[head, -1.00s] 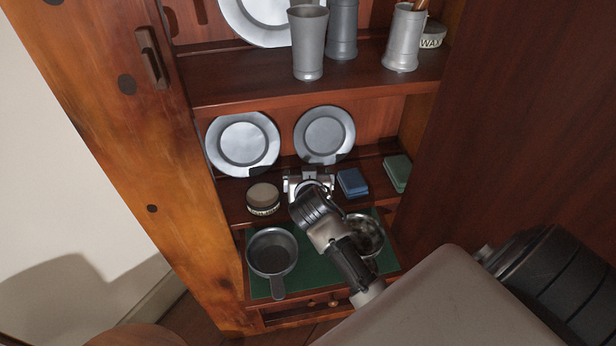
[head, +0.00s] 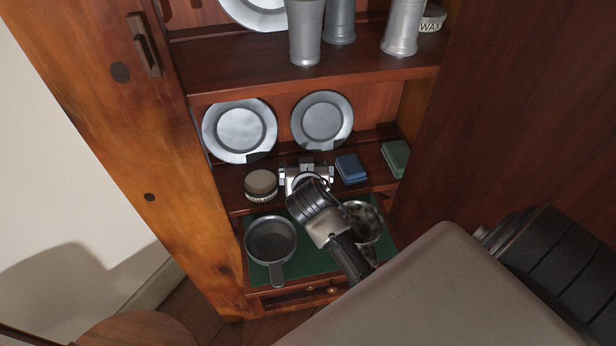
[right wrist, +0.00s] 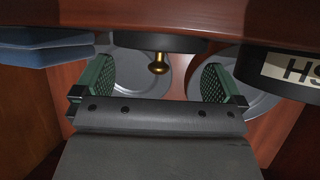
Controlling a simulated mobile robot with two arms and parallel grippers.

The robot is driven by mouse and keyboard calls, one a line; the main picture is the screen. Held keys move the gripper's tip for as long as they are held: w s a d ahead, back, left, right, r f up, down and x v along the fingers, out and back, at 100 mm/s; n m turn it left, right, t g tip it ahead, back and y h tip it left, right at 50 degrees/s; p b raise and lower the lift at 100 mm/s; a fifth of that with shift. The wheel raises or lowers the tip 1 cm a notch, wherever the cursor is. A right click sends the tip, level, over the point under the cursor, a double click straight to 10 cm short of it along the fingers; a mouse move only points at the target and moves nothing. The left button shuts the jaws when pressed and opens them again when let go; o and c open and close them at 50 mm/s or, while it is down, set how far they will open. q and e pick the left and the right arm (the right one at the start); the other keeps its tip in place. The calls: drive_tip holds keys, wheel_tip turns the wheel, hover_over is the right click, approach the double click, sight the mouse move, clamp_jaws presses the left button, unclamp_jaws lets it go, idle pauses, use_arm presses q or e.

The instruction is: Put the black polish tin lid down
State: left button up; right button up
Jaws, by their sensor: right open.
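The black lid (right wrist: 150,43) with a brass knob (right wrist: 159,64) shows in the right wrist view, which is upside down. It rests on the shelf board between the blue block and the polish tin. In the head view my gripper hides it. My right gripper (right wrist: 156,84) is open, its green-padded fingers on either side of the knob and apart from it. In the head view the right gripper (head: 306,172) is over the middle shelf. The polish tin (head: 261,186), its brown top uncovered, stands to its left. My left gripper is not in view.
Blue blocks (head: 351,169) and a green block (head: 395,158) lie to the right. Two pewter plates (head: 240,131) (head: 322,120) lean behind. A pan (head: 270,240) and another round vessel (head: 362,221) stand on the green mat below. Tankards stand on the shelf above.

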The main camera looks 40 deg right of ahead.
drive_tip(key=v, duration=1)
drive_tip(key=shift+r+p, duration=0.25)
drive_tip(key=shift+p, duration=0.1)
drive_tip(key=shift+d, duration=0.1)
